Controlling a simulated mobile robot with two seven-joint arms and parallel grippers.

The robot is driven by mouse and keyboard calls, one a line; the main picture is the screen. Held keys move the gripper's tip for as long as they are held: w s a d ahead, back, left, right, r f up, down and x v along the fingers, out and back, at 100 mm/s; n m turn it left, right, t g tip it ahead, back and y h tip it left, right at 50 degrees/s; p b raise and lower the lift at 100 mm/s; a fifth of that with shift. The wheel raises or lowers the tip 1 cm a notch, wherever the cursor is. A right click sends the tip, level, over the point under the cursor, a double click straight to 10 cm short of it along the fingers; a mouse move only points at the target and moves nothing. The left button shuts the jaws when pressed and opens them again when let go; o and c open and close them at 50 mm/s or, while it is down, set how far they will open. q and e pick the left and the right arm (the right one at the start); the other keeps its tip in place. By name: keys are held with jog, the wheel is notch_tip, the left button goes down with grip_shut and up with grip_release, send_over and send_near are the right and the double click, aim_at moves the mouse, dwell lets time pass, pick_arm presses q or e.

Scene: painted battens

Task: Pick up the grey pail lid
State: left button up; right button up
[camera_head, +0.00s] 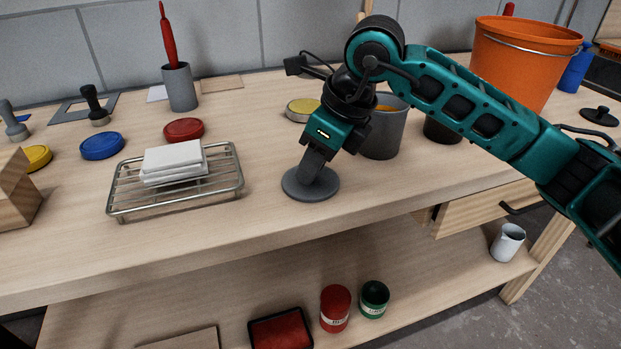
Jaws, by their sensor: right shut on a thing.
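The grey pail lid (298,185) is a flat round disc near the front edge of the wooden bench, in the middle of the head view. My right gripper (313,165) comes down on it from above and is shut on it at the middle of the disc; the fingers hide the part they grip. I cannot tell whether the lid touches the bench or is slightly raised. A grey pail (385,132) with yellow-orange inside stands just right of the gripper, partly behind my right arm. My left gripper is not in view.
A wire rack (233,183) with white cloths or sheets stands left of the lid. A red lid (184,129) and a yellow tin (303,108) lie behind. An orange bucket (525,65) stands at back right. The front bench strip around the lid is clear.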

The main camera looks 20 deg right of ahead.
grip_shut()
jog(key=shift+r, duration=0.1)
